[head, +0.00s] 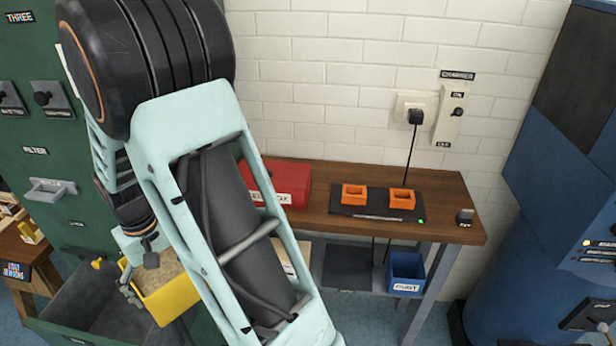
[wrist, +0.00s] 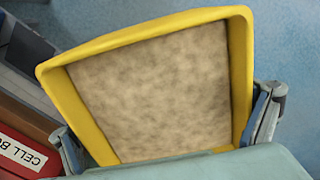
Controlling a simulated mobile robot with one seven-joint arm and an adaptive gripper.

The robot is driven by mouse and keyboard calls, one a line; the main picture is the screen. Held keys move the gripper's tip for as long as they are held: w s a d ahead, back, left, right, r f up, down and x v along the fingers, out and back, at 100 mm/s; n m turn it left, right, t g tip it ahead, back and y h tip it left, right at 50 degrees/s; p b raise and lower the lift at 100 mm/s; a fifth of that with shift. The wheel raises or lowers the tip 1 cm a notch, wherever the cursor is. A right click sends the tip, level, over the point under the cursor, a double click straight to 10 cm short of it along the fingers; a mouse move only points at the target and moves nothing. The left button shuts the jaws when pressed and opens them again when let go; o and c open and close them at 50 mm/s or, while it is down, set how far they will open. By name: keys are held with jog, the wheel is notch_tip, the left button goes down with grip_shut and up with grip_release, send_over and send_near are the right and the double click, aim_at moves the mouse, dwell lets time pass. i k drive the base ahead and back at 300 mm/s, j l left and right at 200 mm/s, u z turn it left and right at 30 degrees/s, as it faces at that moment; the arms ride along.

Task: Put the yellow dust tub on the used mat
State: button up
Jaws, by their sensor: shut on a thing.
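The yellow dust tub (head: 178,303) hangs at the lower left of the head view, filled with tan dust. In the wrist view the tub (wrist: 242,70) fills the middle, and the dust lies inside its rim. My gripper (head: 135,278) is shut on the tub, with a finger at either side of it in the wrist view (wrist: 168,140). A dark flat mat (head: 346,268) lies on the lower shelf under the bench; I cannot read a label on it, so I cannot tell if it is the used mat. My arm hides part of that shelf.
A blue bin (head: 407,268) labelled DUST stands right of the dark mat. The wooden bench (head: 445,210) above holds a red cell box (head: 285,180) and a black charger (head: 375,211) with two orange holders. A dark open drawer (head: 75,310) is beside the tub at lower left.

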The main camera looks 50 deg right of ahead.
aim_at(355, 261)
jog(key=k+l, duration=0.8)
jog(key=k+l+z, duration=0.1)
jog(key=z, duration=0.2)
jog(key=k+l+z, duration=0.1)
jog(key=l+z, duration=0.2)
jog(key=i+z, duration=0.1)
jog(key=z, duration=0.35)
jog(key=i+z, duration=0.15)
jog(key=z, duration=0.3)
jog(key=i, duration=0.75)
